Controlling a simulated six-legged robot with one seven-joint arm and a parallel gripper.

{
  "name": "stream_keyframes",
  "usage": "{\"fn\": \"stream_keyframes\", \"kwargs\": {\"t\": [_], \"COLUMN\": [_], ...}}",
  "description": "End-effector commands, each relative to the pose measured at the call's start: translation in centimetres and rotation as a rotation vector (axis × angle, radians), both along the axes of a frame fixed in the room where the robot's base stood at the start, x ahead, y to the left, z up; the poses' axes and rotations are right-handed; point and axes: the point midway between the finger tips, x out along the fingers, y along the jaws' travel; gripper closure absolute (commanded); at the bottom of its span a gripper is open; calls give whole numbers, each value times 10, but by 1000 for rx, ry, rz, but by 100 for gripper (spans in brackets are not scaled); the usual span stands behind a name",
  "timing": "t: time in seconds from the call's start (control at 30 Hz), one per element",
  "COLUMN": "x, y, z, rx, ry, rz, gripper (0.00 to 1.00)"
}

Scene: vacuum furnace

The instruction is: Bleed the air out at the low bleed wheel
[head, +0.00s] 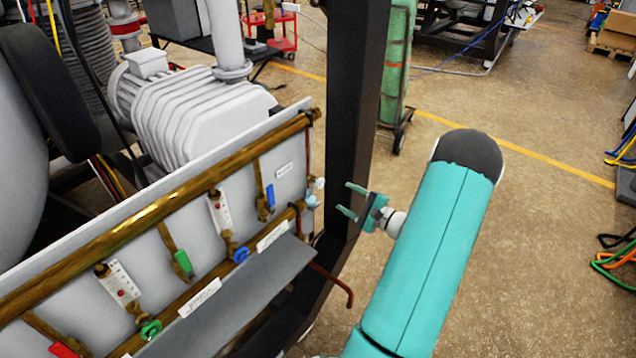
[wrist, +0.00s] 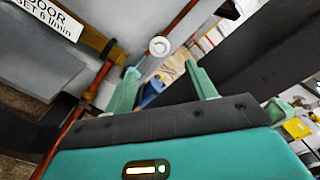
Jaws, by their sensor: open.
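At the right end of the valve panel, a small white round knob (head: 319,183) sits just above a pale blue fitting (head: 312,201), by the end of the lower brass pipe (head: 180,307). I cannot tell for sure which part is the low bleed wheel. My gripper (head: 345,199) is open and empty, a short way right of these fittings, its fingers pointing left at them. In the wrist view, a white round wheel face (wrist: 160,46) shows ahead, between and beyond the fingertips (wrist: 160,72). A blue part (wrist: 151,90) shows lower between the fingers. Neither finger appears to touch the wheel.
A dark upright post (head: 352,100) stands just behind my gripper. A grey sloping shelf (head: 235,300) lies below the panel, and a thin copper tube (head: 335,283) hangs near its right end. Red, green and blue handles (head: 183,262) line the panel.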

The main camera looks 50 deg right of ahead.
Motion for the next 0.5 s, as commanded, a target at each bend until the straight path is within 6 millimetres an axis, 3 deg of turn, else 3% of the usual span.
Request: {"fn": "stream_keyframes", "kwargs": {"t": [0.5], "x": [99], "y": [10], "z": [0], "rx": [1], "ry": [0], "rz": [5], "gripper": [44]}}
